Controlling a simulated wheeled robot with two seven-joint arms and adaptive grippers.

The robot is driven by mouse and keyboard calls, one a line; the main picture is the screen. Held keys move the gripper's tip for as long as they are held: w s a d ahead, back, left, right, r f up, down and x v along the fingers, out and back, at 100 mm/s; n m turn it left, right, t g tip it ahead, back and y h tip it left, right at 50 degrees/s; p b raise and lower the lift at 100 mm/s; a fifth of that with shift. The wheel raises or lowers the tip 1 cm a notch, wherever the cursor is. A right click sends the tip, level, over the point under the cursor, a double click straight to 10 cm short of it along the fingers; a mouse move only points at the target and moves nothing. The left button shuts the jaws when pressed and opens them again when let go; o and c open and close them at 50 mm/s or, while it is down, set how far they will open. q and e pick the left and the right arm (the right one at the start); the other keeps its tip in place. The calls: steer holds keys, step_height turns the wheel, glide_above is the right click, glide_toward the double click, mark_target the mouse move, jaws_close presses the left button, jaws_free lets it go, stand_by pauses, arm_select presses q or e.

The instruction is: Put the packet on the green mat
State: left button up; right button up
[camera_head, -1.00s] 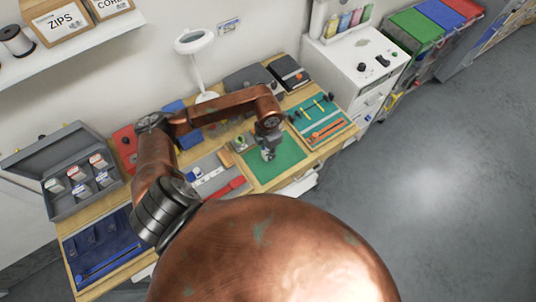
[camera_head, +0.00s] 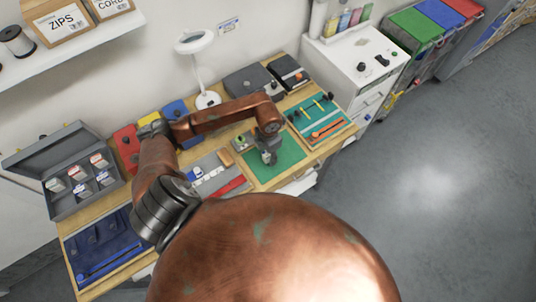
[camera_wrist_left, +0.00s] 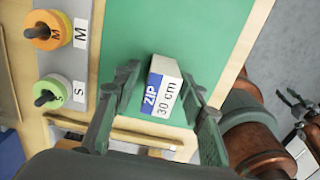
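The packet (camera_wrist_left: 163,90) is a small white and blue box marked "ZIP 30 cm". In the left wrist view it is over the green mat (camera_wrist_left: 185,30), near one edge, and looks to rest on it. The green mat (camera_head: 287,152) lies at the front of the bench in the head view. My left gripper (camera_wrist_left: 158,78) is low over the mat, its fingers either side of the packet. Green shows between the left finger and the packet, so the gripper is open. In the head view my left gripper (camera_head: 268,157) mostly hides the packet. My right gripper is not seen.
Orange and green discs (camera_wrist_left: 48,30) marked M and S sit on a grey strip beside the mat. A teal tool tray (camera_head: 322,118) lies right of the mat. A grey open case (camera_head: 70,180) and a blue tray (camera_head: 100,250) are at the left.

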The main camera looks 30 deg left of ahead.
arm_select(q)
steer(key=shift+r, duration=0.15)
step_height(320, 180, up, 12)
steer(key=shift+r+b, duration=0.1)
steer(key=shift+b, duration=0.45)
